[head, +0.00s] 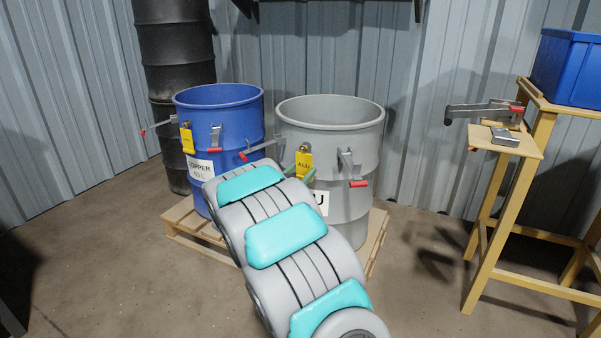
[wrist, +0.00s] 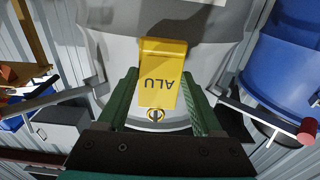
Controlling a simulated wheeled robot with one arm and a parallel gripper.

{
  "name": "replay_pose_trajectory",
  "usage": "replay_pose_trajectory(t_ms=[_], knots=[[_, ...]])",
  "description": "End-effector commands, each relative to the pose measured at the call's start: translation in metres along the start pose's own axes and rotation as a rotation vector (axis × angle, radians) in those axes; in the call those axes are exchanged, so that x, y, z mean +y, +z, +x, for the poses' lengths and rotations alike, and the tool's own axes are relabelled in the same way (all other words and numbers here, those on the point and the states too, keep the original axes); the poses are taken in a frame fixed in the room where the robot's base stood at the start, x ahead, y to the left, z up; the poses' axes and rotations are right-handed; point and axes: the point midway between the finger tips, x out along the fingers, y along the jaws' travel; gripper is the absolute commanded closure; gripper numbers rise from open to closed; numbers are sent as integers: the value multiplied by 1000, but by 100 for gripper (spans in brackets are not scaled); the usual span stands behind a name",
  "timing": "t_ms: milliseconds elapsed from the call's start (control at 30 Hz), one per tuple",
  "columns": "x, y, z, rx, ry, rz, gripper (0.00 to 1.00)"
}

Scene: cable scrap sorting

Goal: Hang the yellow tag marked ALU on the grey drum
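The yellow tag marked ALU (head: 304,165) is upright against the grey drum's (head: 331,112) front, just below its rim, by a small brass-coloured fitting. In the wrist view the tag (wrist: 161,75) appears upside down, with a ring (wrist: 155,115) at its hole end. The grey drum wall (wrist: 110,55) is behind it. My gripper (wrist: 158,75) has its green fingers on either side of the tag, with gaps visible beside it; it looks open. In the head view my gripper (head: 299,174) is mostly hidden by my arm. Whether the ring sits fully on a hook is unclear.
A blue drum (head: 222,97) marked COPPER, with its own yellow tag (head: 186,141), stands left on the same pallet (head: 372,245). Red-tipped lever latches (head: 351,169) stick out from the drums near my gripper. A wooden stand (head: 486,240) with a blue bin (head: 570,68) is right.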

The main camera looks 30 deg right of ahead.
Motion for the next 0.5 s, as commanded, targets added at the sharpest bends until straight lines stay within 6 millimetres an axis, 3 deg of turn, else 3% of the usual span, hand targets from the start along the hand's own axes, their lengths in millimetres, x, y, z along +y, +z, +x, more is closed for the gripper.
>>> replay_pose_trajectory(t_ms=[33, 267, 500], knots=[[1, 0, 0, -1, 2, 0, 28], [1, 0, 0, 0, 1, 0, 2], [0, 0, 0, 0, 1, 0, 0]])
